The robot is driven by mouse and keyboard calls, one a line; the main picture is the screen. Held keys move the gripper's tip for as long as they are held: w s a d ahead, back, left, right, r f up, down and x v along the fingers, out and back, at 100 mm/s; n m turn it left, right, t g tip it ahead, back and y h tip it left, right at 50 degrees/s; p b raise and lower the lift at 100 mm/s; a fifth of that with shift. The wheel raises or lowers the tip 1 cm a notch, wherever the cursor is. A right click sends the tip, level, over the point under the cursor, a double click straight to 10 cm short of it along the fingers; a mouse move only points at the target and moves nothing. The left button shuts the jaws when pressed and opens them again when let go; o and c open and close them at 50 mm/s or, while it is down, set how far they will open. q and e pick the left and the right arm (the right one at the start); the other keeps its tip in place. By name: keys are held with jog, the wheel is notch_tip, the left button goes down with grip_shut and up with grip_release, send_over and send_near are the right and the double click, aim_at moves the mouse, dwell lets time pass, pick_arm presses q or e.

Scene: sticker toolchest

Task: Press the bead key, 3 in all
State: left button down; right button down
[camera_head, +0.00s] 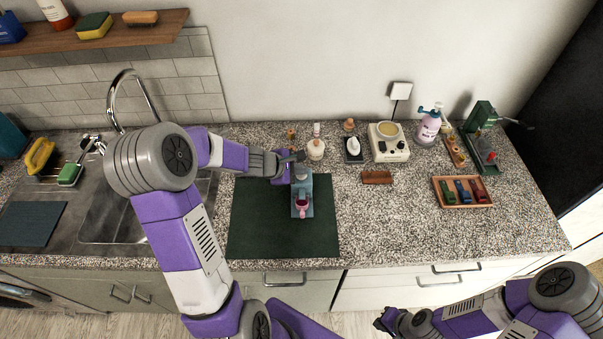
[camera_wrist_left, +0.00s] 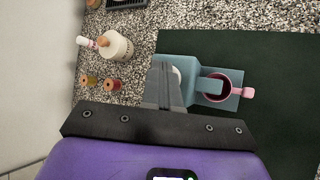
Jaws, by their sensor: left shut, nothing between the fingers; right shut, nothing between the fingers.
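A blue-grey bead dispenser (camera_head: 301,189) stands upright on the dark green mat (camera_head: 262,220). A pink cup (camera_head: 302,208) sits under its spout; in the left wrist view the cup (camera_wrist_left: 247,92) has a dark inside. My left gripper (camera_head: 296,157) is shut and empty, with its fingertips over the back end of the dispenser. In the left wrist view the fingertips (camera_wrist_left: 164,70) lie over the dispenser body (camera_wrist_left: 183,70). A small pale round part, possibly the key, shows beside them, partly hidden; contact cannot be told. My right gripper (camera_head: 384,321) is shut and empty, low before the counter.
A white jar (camera_head: 316,149) and small corked bottles (camera_wrist_left: 113,84) stand behind the dispenser. The sink (camera_head: 110,215) is left. The front right counter is clear.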

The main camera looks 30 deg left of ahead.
aim_at(299, 176)
dwell(0.3)
pick_arm(q)
jog(key=shift+r+p, duration=0.75)
jog(key=shift+r, duration=0.15)
notch_tip(299, 176, up, 5)
jog(key=p, duration=0.4)
jog(key=shift+f, duration=0.1)
dwell(2.2)
